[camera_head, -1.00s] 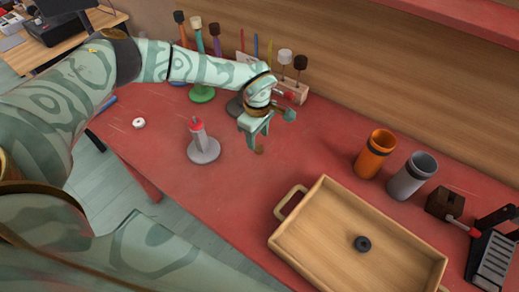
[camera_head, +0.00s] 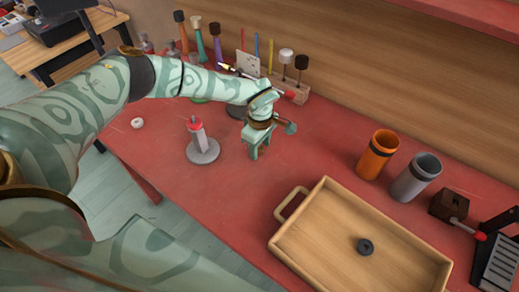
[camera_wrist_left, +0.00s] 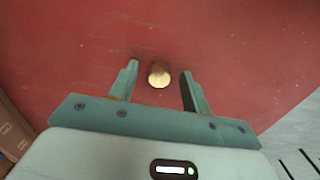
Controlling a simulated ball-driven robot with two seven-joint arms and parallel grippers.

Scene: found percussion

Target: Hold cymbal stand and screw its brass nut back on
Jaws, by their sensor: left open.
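A small round brass nut (camera_wrist_left: 159,73) lies on the red table in the left wrist view, between the fingertips of my left gripper (camera_head: 259,148), with a gap on both sides. The gripper is open and points down at the table. In the head view the nut is hidden by the gripper. A grey stand (camera_head: 199,138) with a round base, upright post and red top stands on the table to the left of the gripper, apart from it; it looks like the cymbal stand. My right gripper is in neither view.
A wooden tray (camera_head: 290,258) holding a dark ring (camera_head: 365,246) is at the front right. An orange cup (camera_head: 377,155) and a grey cup (camera_head: 416,177) stand behind it. A wooden block (camera_head: 293,92) with mallets stands behind the gripper. A white ring (camera_head: 137,123) lies at left.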

